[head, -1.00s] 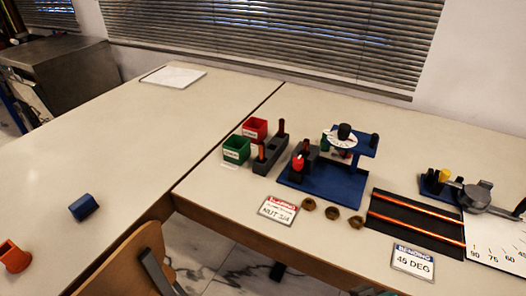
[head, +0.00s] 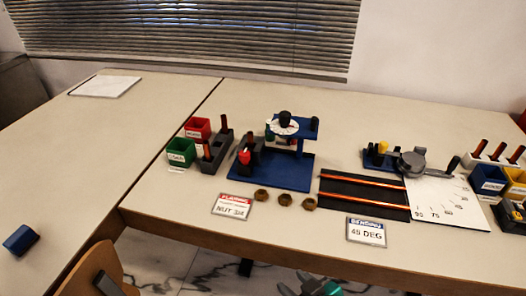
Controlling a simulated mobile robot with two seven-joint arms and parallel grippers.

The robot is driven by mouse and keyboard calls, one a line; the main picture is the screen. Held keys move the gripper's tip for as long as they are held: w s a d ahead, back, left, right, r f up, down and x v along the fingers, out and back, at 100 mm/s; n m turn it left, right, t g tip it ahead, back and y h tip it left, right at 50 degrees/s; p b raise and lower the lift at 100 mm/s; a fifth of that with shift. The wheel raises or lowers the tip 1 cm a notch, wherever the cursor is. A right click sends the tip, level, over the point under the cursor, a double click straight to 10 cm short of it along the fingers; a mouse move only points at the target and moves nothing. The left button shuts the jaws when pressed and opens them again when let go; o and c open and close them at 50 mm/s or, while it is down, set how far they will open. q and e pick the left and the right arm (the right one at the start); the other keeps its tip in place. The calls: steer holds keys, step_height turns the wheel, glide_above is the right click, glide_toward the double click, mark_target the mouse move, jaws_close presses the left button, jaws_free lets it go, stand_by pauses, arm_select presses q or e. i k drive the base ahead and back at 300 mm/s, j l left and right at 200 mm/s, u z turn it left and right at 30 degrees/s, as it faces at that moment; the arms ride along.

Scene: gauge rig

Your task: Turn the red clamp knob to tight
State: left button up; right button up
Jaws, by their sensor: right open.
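The red clamp knob (head: 245,157) sits on a dark grey clamp block at the left end of the blue gauge rig (head: 276,175). Its exact turn position is too small to read. The rig also has a white dial with a black knob (head: 284,118) on top. My right gripper (head: 309,285) shows at the bottom edge, partly cut off, open and apart from the rig, in front of the table edge. My left gripper is out of view.
Red (head: 197,129) and green (head: 181,152) bins and a grey peg holder stand left of the rig. Brass nuts (head: 284,199) and a sign (head: 233,206) lie in front. A black mat (head: 364,196) with copper rods and a bending tool (head: 410,163) are right. A chair (head: 97,270) stands front left.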

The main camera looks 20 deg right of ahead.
mark_target(244, 156)
steer(key=l+u, duration=0.35)
steer(key=k+l+u, duration=0.15)
steer(key=u, duration=0.25)
steer(key=k+l+u, duration=0.1)
steer(key=l+u, duration=0.25)
